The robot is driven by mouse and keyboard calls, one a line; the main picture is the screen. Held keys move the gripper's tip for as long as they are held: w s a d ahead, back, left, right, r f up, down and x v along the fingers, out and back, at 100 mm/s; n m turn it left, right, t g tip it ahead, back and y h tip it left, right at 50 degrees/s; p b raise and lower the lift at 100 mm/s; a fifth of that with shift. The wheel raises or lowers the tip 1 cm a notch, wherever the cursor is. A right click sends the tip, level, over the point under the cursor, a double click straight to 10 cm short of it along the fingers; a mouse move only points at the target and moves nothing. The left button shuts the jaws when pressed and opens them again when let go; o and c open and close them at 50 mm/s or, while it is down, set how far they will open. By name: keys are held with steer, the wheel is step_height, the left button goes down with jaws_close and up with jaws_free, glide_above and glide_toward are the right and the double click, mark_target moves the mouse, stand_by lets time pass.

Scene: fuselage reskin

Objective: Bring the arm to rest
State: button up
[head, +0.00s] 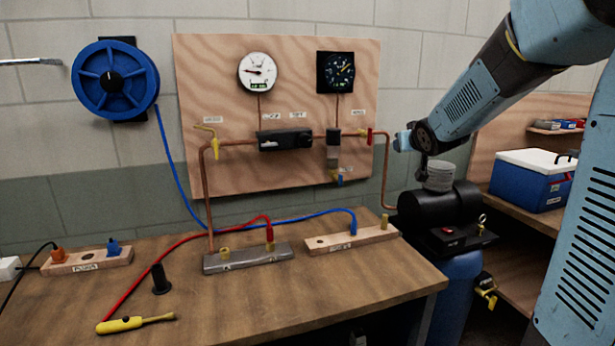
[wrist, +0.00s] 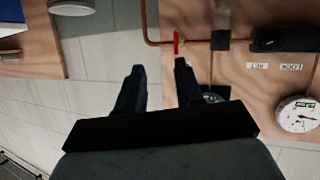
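My arm (head: 480,90) comes in from the upper right in the head view, and its wrist end hangs in front of the wall, right of the plywood gauge board (head: 215,80). My gripper (wrist: 158,68) shows in the wrist view with its two dark fingers spread apart and nothing between them. The fingers point toward the wall beside the board's edge and a red valve handle (wrist: 178,43). In the head view the gripper's fingers are hard to make out near the copper pipe (head: 386,170).
A black compressor (head: 440,208) on a blue tank (head: 455,285) stands below the wrist. A blue cooler (head: 528,185) sits on the right shelf.

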steer(key=s+a+f+g, duration=0.1)
steer(key=s+g, duration=0.1)
steer(key=s, duration=1)
steer(key=s+a+f+m+g, duration=0.1)
steer(key=s+f+g, duration=0.1)
steer(key=s, duration=1.1)
steer(key=s+a+f+g, duration=0.1)
steer(key=s+g, duration=0.3)
steer(key=s, duration=0.8)
steer(key=shift+s+a+f, duration=0.3)
steer(key=shift+a+f, duration=0.05)
steer(key=shift+f, duration=0.35)
steer(key=shift+a, duration=0.1)
